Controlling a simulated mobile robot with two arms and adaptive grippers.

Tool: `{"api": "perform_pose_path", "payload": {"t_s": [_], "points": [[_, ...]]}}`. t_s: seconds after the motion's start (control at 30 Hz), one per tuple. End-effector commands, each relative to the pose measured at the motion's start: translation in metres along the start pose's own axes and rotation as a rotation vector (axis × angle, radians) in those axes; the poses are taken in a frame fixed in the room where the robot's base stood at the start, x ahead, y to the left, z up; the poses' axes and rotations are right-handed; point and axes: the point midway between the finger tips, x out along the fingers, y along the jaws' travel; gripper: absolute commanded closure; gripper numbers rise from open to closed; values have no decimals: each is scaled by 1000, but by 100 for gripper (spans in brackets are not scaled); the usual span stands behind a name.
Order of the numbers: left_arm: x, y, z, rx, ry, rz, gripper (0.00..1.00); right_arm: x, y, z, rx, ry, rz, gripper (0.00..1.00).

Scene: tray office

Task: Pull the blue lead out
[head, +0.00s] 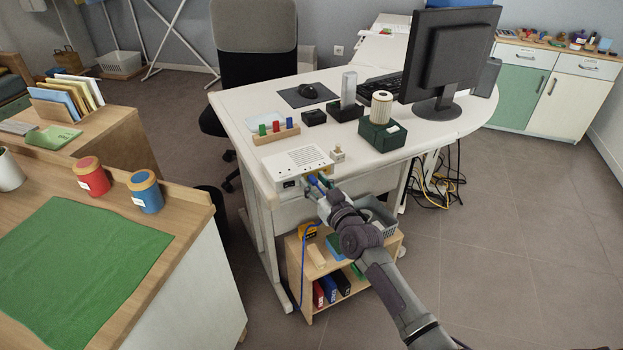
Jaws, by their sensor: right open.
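A white box (298,164) with a slotted top stands at the front edge of the white desk. My right gripper (319,184) is open at the right part of its front face. Bits of blue and green show at the fingertips. The blue lead (303,262) hangs below my wrist, down beside the small shelf. Its upper end is mostly hidden by my gripper. I cannot tell whether the fingers touch its plug. My left gripper is out of view.
The desk (237,108) also bears a block with coloured pegs (277,132), a dark green box (382,135) and a monitor (447,55). A small wooden shelf (293,258) stands under the front edge. Floor at the right is clear.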

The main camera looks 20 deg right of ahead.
Motion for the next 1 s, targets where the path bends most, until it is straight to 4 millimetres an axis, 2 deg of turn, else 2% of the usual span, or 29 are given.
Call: {"api": "perform_pose_path", "payload": {"t_s": [0.07,0.33,0.8,1.0], "points": [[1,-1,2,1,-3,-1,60,0,0,0,0,0,0,57],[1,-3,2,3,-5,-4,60,0,0,0,1,0,0,100],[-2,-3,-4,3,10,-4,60,-3,0,0,1,-1,0,100],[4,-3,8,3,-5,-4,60,-7,0,1,1,-2,0,100]]}}
